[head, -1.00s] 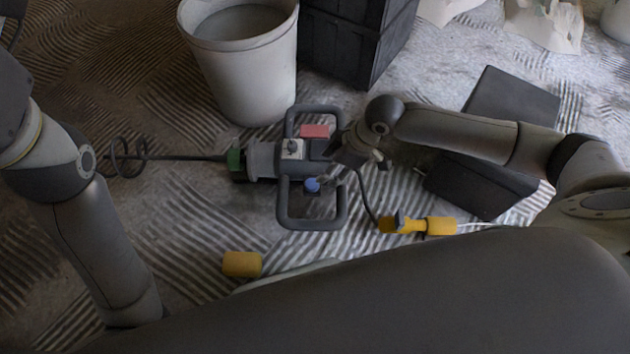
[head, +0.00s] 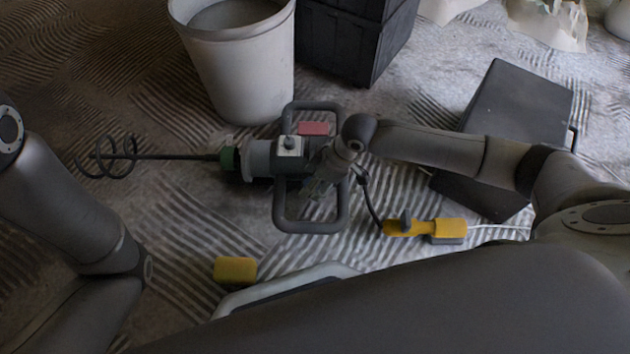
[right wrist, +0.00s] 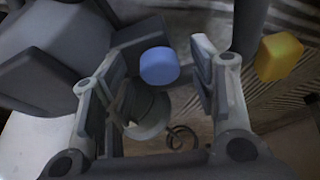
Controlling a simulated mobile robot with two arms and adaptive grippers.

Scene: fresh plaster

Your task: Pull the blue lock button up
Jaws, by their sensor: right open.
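The mixer (head: 262,160) lies on the floor, with a grey frame handle, a red part (head: 314,128) and a whisk pointing left. The blue lock button (right wrist: 159,65) shows in the right wrist view as a short blue cylinder between the fingers of my right gripper (right wrist: 160,72). Those fingers are open, one on each side, and the button looks free of them. In the head view my right gripper (head: 318,186) is over the handle's lower half and hides the button. My left arm shows at the left, but its gripper is out of view.
A white bucket (head: 240,75) and a black crate (head: 345,45) stand behind the mixer. Yellow connectors (head: 408,228) on a cable lie to the right. A yellow block (head: 235,270) lies in front. A dark case (head: 512,105) is beyond my right arm.

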